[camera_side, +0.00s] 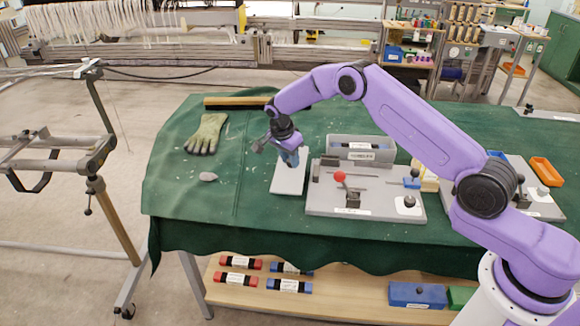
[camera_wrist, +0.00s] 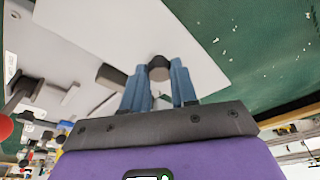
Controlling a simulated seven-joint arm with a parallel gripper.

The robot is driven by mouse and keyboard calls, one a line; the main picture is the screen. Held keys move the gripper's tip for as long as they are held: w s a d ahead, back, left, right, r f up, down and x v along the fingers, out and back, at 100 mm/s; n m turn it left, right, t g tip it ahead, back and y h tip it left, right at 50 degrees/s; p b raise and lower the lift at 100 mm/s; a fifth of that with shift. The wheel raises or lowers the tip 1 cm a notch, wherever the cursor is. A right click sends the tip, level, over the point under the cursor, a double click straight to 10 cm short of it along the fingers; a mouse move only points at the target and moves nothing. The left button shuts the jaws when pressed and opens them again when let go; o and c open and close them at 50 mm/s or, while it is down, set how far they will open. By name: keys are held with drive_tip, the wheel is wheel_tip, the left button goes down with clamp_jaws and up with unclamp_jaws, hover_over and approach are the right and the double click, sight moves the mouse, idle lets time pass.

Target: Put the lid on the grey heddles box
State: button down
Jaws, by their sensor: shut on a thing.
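The lid is a flat, pale grey plate (camera_side: 288,182) near the middle of the green-covered table, left of the grey fixture board. In the wrist view the lid (camera_wrist: 190,35) fills the top, with a dark round knob (camera_wrist: 159,66). My gripper (camera_side: 291,160) is over the lid, its blue fingers (camera_wrist: 158,88) shut on the knob from both sides. The lid looks level; I cannot tell whether it touches the cloth. The grey heddles box (camera_side: 343,141) stands to the right and farther back, open on top, with blue and dark bundles inside and a label in front.
The fixture board (camera_side: 325,205), with a red ball knob (camera_side: 340,176) and metal parts, lies just right of the lid, in front of the box. A glove (camera_side: 207,134) and a grey stone-like piece (camera_side: 208,177) lie left. A brush (camera_side: 238,101) lies behind. The left cloth is mostly clear.

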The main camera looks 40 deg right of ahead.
wheel_tip(320, 180, up, 6)
drive_tip(key=shift+f, duration=0.1)
drive_tip(key=shift+d+r, duration=0.2)
drive_tip(key=shift+r, duration=0.15)
drive_tip(key=s+d+r+n+t+y, duration=0.1)
drive_tip(key=s+d+n+y, duration=0.15)
drive_tip(key=d+n, duration=0.9)
drive_tip(key=s+d+r+n+t+y, duration=0.1)
drive_tip(key=s+d+r+n, duration=0.15)
drive_tip(key=d+n, duration=0.9)
drive_tip(key=shift+d+f+m, duration=0.7)
drive_tip(key=shift+f, duration=0.5)
drive_tip(key=shift+d+f+m, duration=0.65)
drive_tip(key=shift+f+m, duration=0.05)
drive_tip(key=shift+f, duration=0.45)
drive_tip(key=shift+d+f+m, duration=0.7)
drive_tip(key=shift+f, duration=0.5)
drive_tip(key=shift+f, duration=0.45)
drive_tip(key=shift+c, duration=1.6)
unclamp_jaws()
